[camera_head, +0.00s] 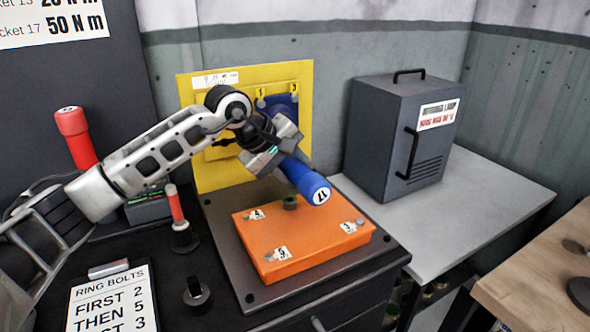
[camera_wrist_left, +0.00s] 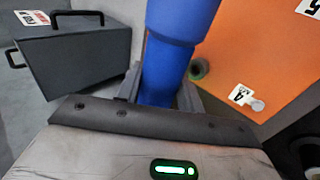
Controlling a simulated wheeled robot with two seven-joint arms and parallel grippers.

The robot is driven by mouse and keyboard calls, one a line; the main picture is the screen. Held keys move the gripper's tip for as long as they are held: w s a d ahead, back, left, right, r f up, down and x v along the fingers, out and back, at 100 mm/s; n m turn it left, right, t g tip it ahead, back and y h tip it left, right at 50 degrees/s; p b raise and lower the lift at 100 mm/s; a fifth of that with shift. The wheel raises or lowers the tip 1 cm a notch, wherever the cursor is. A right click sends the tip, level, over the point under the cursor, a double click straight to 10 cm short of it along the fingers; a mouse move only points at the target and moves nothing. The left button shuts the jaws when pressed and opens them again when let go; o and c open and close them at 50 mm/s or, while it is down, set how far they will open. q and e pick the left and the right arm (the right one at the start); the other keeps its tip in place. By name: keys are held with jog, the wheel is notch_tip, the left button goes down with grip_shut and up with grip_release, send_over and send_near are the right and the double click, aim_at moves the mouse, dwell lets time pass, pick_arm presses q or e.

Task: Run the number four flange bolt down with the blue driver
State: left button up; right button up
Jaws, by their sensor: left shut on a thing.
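My left gripper (camera_head: 279,160) is shut on the blue driver (camera_head: 307,183) and holds it tilted over the back of the orange flange block (camera_head: 300,258). The driver's numbered end points down and right in the head view. The driver also shows between the fingers in the left wrist view (camera_wrist_left: 175,60). The number four label (camera_wrist_left: 241,95) is on the orange surface, with a small grey bolt head (camera_wrist_left: 257,105) beside it, apart from the driver. The driver's other end is hidden by the gripper in the head view. My right gripper is not in view.
A dark green ring (camera_head: 290,202) stands at the block's back edge. A yellow panel (camera_head: 190,125) rises behind. Red drivers (camera_head: 75,138) (camera_head: 175,205) and a ring-bolt order card (camera_head: 105,300) are at left. A grey box (camera_head: 385,150) stands right; the shelf before it is clear.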

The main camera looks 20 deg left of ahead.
aim_at(299, 172)
pick_arm(q)
jog(key=shift+w+a+r, duration=0.3)
jog(key=shift+w+a, duration=0.3)
jog(key=shift+a, duration=0.2)
dwell(2.0)
jog(key=shift+s+d+f+b, duration=0.1)
jog(key=shift+s+d+b, duration=0.2)
jog(key=shift+s+d, duration=0.65)
jog(key=shift+s+d+b, duration=0.3)
jog(key=shift+s+d, duration=0.35)
jog(key=shift+d, duration=0.5)
